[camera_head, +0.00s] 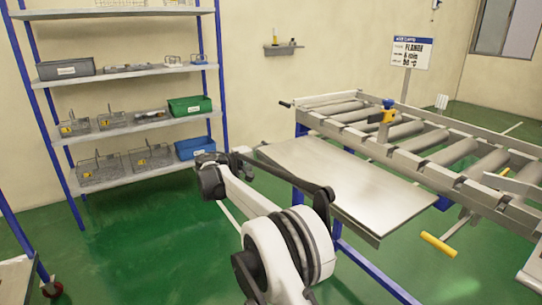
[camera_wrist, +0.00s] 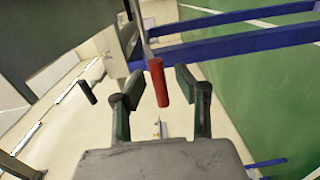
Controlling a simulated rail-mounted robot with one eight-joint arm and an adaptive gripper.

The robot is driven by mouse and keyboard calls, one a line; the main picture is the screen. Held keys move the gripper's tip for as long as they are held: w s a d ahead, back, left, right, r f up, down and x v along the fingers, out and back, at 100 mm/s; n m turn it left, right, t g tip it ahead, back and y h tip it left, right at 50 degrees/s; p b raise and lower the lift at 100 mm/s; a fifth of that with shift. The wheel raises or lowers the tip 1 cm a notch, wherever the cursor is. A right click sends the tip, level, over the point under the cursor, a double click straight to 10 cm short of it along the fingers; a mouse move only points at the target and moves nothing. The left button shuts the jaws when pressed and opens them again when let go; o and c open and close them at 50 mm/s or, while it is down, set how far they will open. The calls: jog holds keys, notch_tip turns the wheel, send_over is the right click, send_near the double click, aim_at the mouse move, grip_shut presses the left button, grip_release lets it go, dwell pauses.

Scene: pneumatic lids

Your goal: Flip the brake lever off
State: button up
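A lever with a red grip (camera_wrist: 158,82) and a thin metal shaft shows in the wrist view, near the top middle. My gripper (camera_wrist: 159,88) is open, with one finger on each side of the red grip and a visible gap on both sides. I cannot tell whether the grip lies at the depth of the fingertips or beyond them. Nothing is held. In the head view the red grip is not seen, and my arm covers part of the floor and plate edge.
A roller conveyor (camera_head: 405,133) with a flat metal plate (camera_head: 350,190) stands at the right. A black handle (camera_head: 285,104) and a yellow handle (camera_head: 438,245) stick out. Blue beams (camera_wrist: 235,42) cross near the lever. Shelves (camera_head: 130,73) stand back left; green floor lies between.

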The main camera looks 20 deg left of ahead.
grip_shut()
dwell(0.4)
